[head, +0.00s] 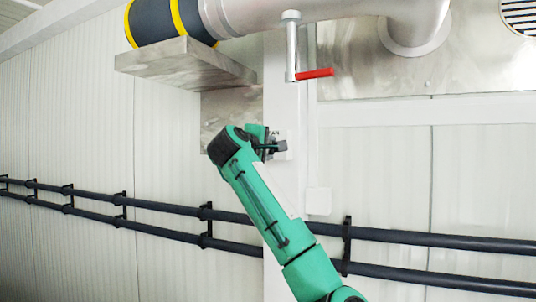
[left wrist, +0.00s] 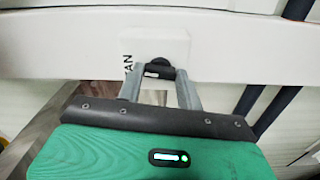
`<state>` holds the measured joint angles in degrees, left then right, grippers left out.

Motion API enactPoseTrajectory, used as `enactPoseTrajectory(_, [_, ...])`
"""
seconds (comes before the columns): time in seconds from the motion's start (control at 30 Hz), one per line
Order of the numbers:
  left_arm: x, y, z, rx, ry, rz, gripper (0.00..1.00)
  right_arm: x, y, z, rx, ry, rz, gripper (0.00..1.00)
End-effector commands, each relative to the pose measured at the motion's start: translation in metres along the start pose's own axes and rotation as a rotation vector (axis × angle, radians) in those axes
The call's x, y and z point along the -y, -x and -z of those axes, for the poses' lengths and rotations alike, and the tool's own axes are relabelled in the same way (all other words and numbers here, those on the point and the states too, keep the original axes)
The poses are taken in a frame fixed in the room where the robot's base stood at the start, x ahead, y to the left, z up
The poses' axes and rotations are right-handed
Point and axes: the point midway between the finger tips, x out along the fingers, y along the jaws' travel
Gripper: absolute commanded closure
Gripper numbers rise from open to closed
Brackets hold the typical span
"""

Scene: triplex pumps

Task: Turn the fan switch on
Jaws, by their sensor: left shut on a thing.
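The fan switch is a black knob (left wrist: 159,67) on a white plate (left wrist: 165,42), fixed to a white post. Part of the lettering, "AN", shows on the plate at the left of the knob. My left gripper (left wrist: 160,72) is shut on the knob, one grey finger on each side of it. In the head view my left gripper (head: 276,147) is at the post, and its hand hides most of the switch. I cannot read the knob's setting clearly. My right gripper is not in view.
The white post (head: 285,85) runs vertically behind the switch. Above are a large grey duct (head: 300,10), a red-handled lever (head: 315,74) and a metal shelf (head: 185,62). Dark pipes (head: 440,239) cross the wall behind my arm. A small white box (head: 318,201) sits below right.

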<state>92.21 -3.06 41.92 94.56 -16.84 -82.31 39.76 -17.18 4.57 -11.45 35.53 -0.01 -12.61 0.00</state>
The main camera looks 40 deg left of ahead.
Motion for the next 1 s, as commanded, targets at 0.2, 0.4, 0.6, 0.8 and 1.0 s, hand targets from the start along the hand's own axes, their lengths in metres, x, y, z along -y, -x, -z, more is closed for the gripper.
enactPoseTrajectory(0.2, [0.007, 0.0, 0.0, -0.002, -0.19, 0.002, 0.86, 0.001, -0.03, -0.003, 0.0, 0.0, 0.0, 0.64])
enactPoseTrajectory(0.4, [0.007, 0.0, 0.001, -0.002, -0.382, 0.004, 0.86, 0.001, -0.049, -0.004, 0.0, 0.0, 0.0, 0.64])
enactPoseTrajectory(0.6, [0.006, -0.001, 0.0, 0.0, -0.572, 0.005, 0.86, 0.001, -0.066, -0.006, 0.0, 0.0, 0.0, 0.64])
enactPoseTrajectory(0.8, [0.006, -0.001, 0.001, 0.0, -0.762, 0.006, 0.86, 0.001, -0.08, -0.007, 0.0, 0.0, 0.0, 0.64])
enactPoseTrajectory(1.0, [0.005, 0.0, 0.001, 0.0, -0.951, 0.006, 0.86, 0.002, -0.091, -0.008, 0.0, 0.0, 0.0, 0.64])
